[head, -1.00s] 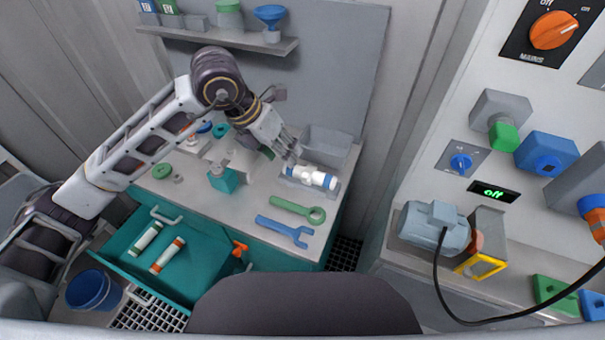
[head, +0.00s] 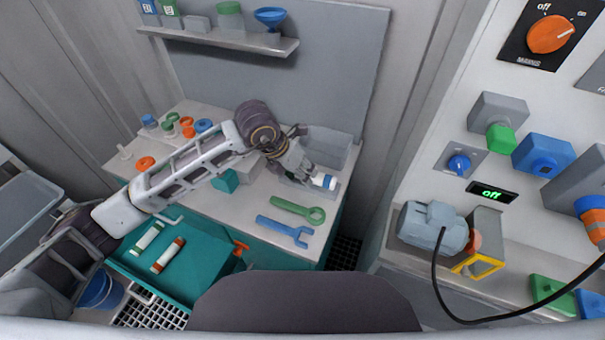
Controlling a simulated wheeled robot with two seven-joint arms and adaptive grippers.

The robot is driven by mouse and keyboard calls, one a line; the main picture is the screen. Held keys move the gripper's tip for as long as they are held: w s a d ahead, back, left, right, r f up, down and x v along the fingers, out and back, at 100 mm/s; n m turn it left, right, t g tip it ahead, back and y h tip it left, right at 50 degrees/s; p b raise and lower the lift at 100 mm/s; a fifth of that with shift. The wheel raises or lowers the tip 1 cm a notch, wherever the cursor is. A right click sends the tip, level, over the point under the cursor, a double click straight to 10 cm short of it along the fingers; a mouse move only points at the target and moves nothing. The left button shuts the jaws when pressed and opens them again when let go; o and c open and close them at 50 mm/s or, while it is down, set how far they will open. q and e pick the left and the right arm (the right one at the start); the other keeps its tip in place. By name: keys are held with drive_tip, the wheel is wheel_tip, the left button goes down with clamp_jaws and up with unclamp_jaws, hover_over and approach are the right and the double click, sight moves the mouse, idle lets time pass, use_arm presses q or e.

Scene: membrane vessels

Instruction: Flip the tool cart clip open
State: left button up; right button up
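The tool cart (head: 268,245) is teal with a grey top and an open drawer. A white cylinder with a blue end (head: 324,181) lies in a low grey holder at the right of the cart top. My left gripper (head: 304,173) is right over the cylinder's left part and hides most of it and the holder. No clip shows clearly there. I cannot tell whether the fingers touch anything or are open. A small orange part (head: 240,247) sits at the drawer's right corner, apart from the gripper. My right gripper is not in view.
A green wrench (head: 298,210) and a blue wrench (head: 284,231) lie in front of the holder. A grey bin (head: 328,148) stands behind it. The open drawer (head: 200,265) holds two white tubes. A shelf (head: 225,40) hangs above. A motor (head: 432,228) stands on the right bench.

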use_arm(q)
drive_tip(key=shift+w+d+f, duration=0.15)
drive_tip(key=shift+d+f, duration=0.15)
drive_tip(key=shift+f, duration=0.35)
drive_tip(key=shift+d+f, duration=0.1)
drive_tip(key=shift+f, duration=0.1)
drive_tip(key=c, duration=0.7)
clamp_jaws()
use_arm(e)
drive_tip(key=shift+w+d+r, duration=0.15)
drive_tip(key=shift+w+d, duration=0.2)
